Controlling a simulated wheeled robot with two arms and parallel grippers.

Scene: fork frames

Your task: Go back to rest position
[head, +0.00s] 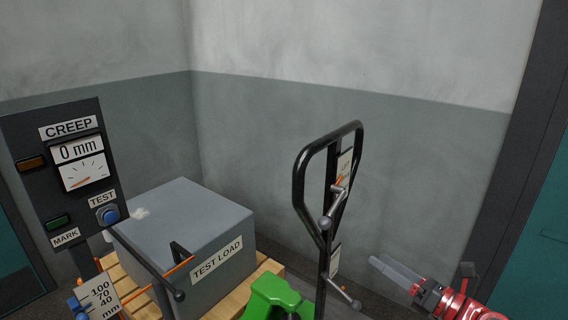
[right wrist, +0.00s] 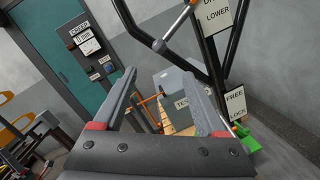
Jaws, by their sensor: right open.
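My right gripper (head: 384,266) is at the lower right of the head view, right of the black pump-truck handle (head: 300,185) and apart from it. In the right wrist view its two grey fingers (right wrist: 160,88) are spread with nothing between them. The handle loop (right wrist: 238,45) rises beyond the fingers there. A lever with a grey ball end (right wrist: 160,46) shows by its LOWER plate (right wrist: 215,14). A lower plate reads FREE and LOCK (right wrist: 235,103). My left gripper shows in neither view.
A grey TEST LOAD box (head: 180,220) sits on a wooden pallet (head: 262,272) behind the green truck body (head: 272,295). The CREEP panel (head: 30,130), reading 0 mm, stands at left with a blue TEST button (head: 108,214). A teal door (head: 540,250) is at right.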

